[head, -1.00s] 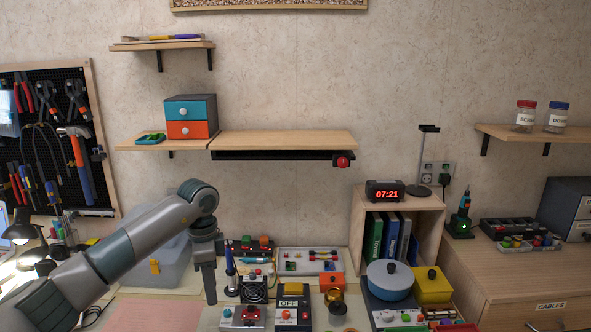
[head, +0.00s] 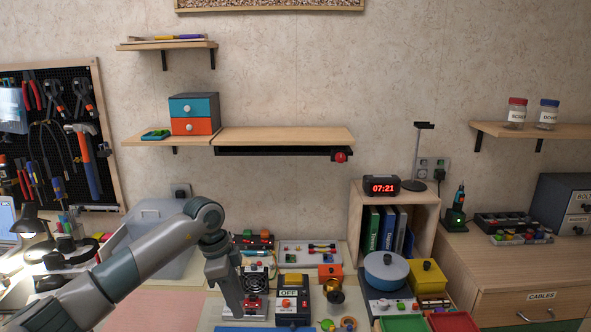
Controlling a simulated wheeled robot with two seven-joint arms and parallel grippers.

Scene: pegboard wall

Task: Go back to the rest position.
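My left arm comes in from the left in the head view and bends down over the workbench. My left gripper (head: 238,312) points down at its end, in front of a small device with a fan and red parts. Its fingertips are too small and unclear to show whether they are apart or closed. I see nothing clearly held in it. My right gripper is not in view.
A clock (head: 382,186) stands on a wooden cubby. A shelf (head: 285,137) hangs above; the wall space between is free.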

